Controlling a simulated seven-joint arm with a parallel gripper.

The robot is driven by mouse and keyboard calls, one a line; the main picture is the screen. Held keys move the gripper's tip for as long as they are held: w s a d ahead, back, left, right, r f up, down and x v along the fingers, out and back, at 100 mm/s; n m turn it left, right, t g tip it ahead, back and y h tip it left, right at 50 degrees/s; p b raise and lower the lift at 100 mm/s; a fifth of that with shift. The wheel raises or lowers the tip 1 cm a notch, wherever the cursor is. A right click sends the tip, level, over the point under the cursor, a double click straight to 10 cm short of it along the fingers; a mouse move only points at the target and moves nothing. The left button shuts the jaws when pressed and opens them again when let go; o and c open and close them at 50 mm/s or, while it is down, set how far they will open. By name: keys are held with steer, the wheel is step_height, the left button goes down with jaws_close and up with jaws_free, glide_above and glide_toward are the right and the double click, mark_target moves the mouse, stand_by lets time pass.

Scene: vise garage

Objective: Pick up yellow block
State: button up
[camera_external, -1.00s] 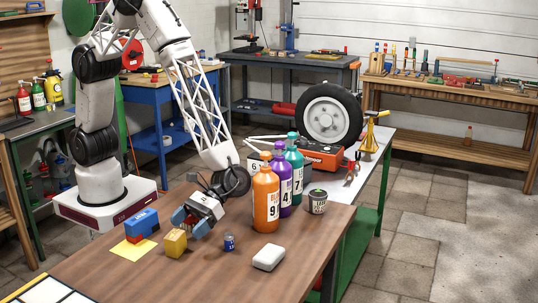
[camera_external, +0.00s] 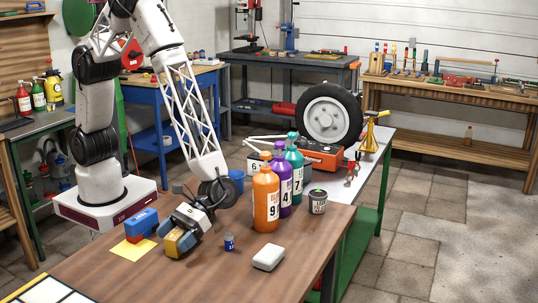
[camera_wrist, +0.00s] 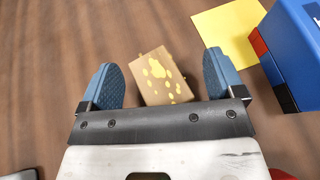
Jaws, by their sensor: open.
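The yellow block (camera_external: 173,243) sits on the brown wooden table, partly hidden by my gripper in the external view. In the wrist view the block (camera_wrist: 162,78) shows a tan face with yellow blotches and lies turned at an angle. My gripper (camera_external: 180,240) is open, with its blue fingertips (camera_wrist: 163,82) on either side of the block. The block is between the fingers, closer to the left one, with a wider gap on the right. I cannot tell how far the fingertips are above the table.
To the right are a small blue container (camera_external: 229,242), a white rounded object (camera_external: 269,257) and an orange bottle (camera_external: 266,200) beside other bottles.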

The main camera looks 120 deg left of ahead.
mark_target(174, 234)
steer(key=c, duration=1.4)
steer(key=shift+o, duration=0.2)
steer(key=shift+r, duration=0.1)
steer(key=shift+r, duration=4.9)
